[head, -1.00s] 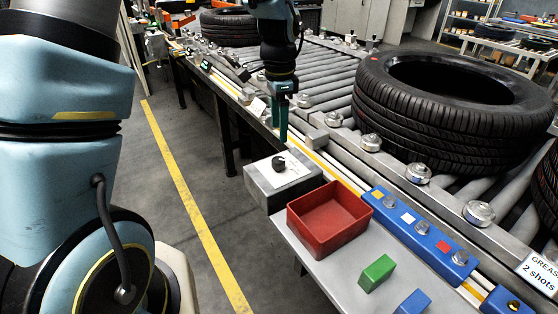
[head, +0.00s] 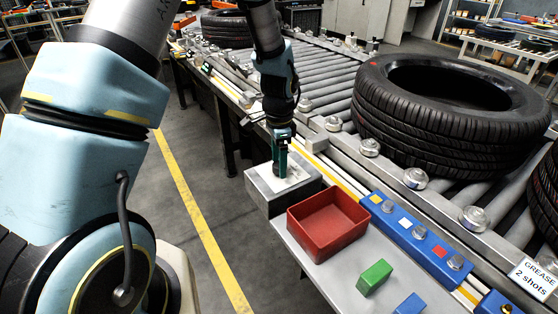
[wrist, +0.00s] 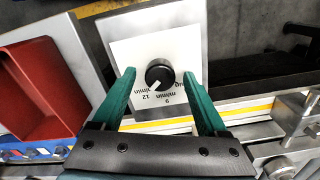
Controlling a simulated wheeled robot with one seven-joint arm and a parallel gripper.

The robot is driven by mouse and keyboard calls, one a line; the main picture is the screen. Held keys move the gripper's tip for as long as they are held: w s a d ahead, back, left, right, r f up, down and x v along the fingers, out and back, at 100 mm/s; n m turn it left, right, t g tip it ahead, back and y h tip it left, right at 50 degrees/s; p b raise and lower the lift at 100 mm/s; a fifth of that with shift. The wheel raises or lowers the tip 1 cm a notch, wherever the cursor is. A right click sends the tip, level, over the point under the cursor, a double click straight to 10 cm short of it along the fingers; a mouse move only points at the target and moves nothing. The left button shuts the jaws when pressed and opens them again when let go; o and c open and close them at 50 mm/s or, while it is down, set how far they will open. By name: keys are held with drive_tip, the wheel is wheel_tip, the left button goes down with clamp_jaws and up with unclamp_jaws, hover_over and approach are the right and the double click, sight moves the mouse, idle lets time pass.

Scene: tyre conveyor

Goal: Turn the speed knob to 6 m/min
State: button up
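The speed knob (wrist: 160,73) is a round black knob on a white dial plate (wrist: 126,48), seen in the wrist view. Printed marks show beside it, among them 12, 9 and "m/min", upside down. A small pale mark on the knob faces the printing, but its exact reading is too small to tell. My gripper (wrist: 159,78) is open, with one green finger on each side of the knob and visible gaps to it. In the head view my gripper (head: 281,172) is over the grey control box (head: 270,201) and hides the knob.
A red bin (head: 326,226) stands right beside the control box. Green (head: 374,277) and blue (head: 411,304) blocks lie on the shelf. A blue button strip (head: 418,236) runs along the conveyor, where a large tyre (head: 440,130) lies.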

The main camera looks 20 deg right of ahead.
clamp_jaws()
idle(0.4)
drive_tip(key=shift+n, duration=0.3)
drive_tip(key=n+b, duration=0.1)
drive_tip(key=n, duration=0.3)
drive_tip(key=shift+n, duration=0.3)
drive_tip(key=n, duration=1)
drive_tip(key=shift+r, duration=0.1)
drive_tip(key=n+p, duration=0.1)
drive_tip(key=n, duration=0.3)
drive_tip(key=shift+w+n, duration=0.1)
drive_tip(key=shift+n, duration=0.2)
